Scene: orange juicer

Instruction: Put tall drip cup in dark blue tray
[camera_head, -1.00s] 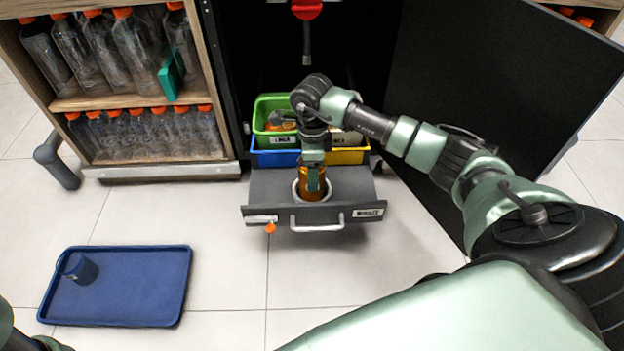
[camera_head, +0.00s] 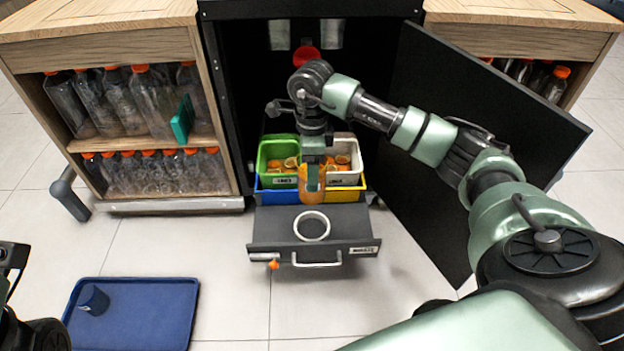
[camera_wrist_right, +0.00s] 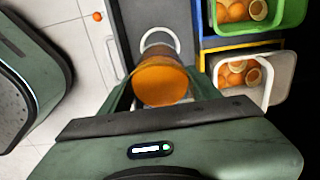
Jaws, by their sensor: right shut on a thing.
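The tall drip cup (camera_head: 311,190) is amber-orange and upright. My right gripper (camera_head: 311,174) is shut on it and holds it above the grey drawer. In the right wrist view the cup (camera_wrist_right: 160,80) sits between the fingers of my right gripper (camera_wrist_right: 162,92), with orange contents inside. The dark blue tray (camera_head: 150,318) lies on the floor at the lower left, with a small dark blue cup (camera_head: 93,300) standing near its left side. My left gripper is not clearly shown; only dark parts of my left arm show at the left edge.
The open grey drawer (camera_head: 270,230) has an empty white ring (camera_head: 313,226). Behind it are a green bin (camera_head: 272,150) and a white bin (camera_head: 350,150) of orange halves. An open black door (camera_head: 480,130) stands at right. The tiled floor between drawer and tray is clear.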

